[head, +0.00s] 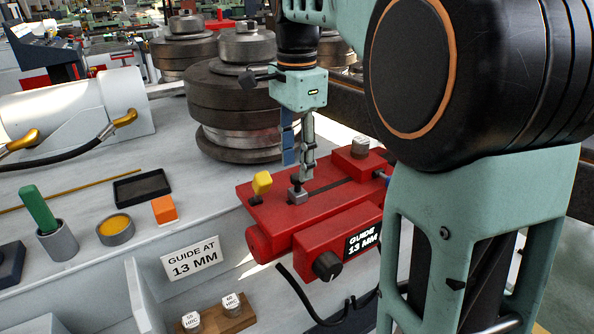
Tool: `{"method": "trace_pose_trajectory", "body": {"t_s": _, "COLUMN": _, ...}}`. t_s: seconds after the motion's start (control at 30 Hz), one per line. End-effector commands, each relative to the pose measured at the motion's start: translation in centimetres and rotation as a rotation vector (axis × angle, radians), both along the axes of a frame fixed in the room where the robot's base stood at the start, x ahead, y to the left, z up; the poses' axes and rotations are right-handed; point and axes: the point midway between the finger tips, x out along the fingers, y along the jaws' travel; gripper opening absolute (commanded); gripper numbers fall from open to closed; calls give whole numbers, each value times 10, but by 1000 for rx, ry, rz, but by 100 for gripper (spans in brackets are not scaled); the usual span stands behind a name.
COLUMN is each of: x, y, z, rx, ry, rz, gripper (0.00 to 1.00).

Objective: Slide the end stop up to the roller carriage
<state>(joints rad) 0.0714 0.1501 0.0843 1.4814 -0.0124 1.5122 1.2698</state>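A red guide unit (325,205) sits on the grey machine bed, with a dark slot along its top. A small grey block with a dark knob (297,192) stands at the slot's near left end; it may be the end stop. Bare slot lies between the two blocks. My gripper (300,168) points down just above the small block, its fingertips close to the knob. Finger opening and any contact are unclear from this angle.
Stacked steel rollers (235,110) stand behind the red unit. A yellow knob (262,183) rises at its left, and a black knob (327,266) is on its front. An orange block (165,209), black tray (142,187) and small cups lie left. My arm covers the right side.

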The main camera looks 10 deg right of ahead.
Motion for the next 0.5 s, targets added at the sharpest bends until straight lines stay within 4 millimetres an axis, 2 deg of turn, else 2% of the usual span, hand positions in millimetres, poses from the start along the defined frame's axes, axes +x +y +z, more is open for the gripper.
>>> {"method": "trace_pose_trajectory", "body": {"t_s": 0.03, "x": 0, "y": 0, "z": -8, "rx": 0, "ry": 1, "rz": 0, "gripper": 39}}
{"method": "trace_pose_trajectory", "body": {"t_s": 0.2, "x": 0, "y": 0, "z": -20, "rx": 0, "ry": 0, "rz": 1, "gripper": 39}}
{"method": "trace_pose_trajectory", "body": {"t_s": 0.5, "x": 0, "y": 0, "z": -22, "rx": 0, "ry": -2, "rz": 1, "gripper": 39}}
